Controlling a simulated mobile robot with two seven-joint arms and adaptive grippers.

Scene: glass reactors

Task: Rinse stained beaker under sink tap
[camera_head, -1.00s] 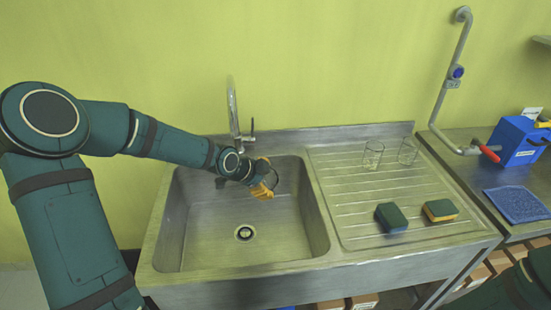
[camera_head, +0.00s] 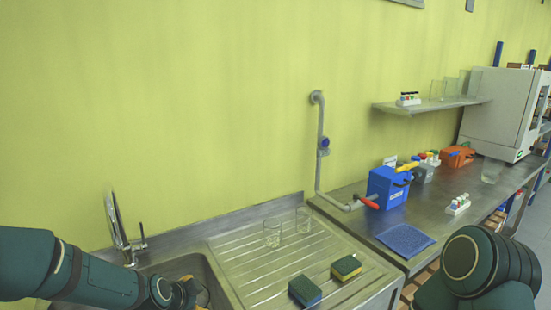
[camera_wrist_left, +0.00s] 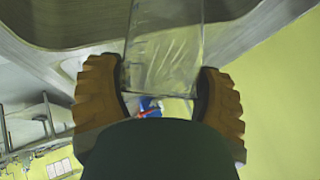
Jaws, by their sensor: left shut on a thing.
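My left gripper (camera_head: 186,293) is over the sink basin (camera_head: 197,265), at the lower left of the head view. In the left wrist view its orange fingers (camera_wrist_left: 160,95) are shut on a clear glass beaker (camera_wrist_left: 163,50), one on each side of it. In the head view the beaker is mostly hidden by the gripper. I cannot make out a stain on it. The tap (camera_head: 120,230) stands at the back of the sink, behind my left arm. I cannot tell whether water runs. My right arm shows at the lower right, but its gripper is not in view.
Two clear beakers (camera_head: 272,234) (camera_head: 304,219) stand on the ribbed drainboard (camera_head: 245,255). Two sponges (camera_head: 305,290) (camera_head: 346,267) lie nearer its front. To the right, a bench holds a blue box (camera_head: 386,187), a blue mat (camera_head: 405,239) and a large white machine (camera_head: 500,110). A shelf (camera_head: 430,105) hangs above.

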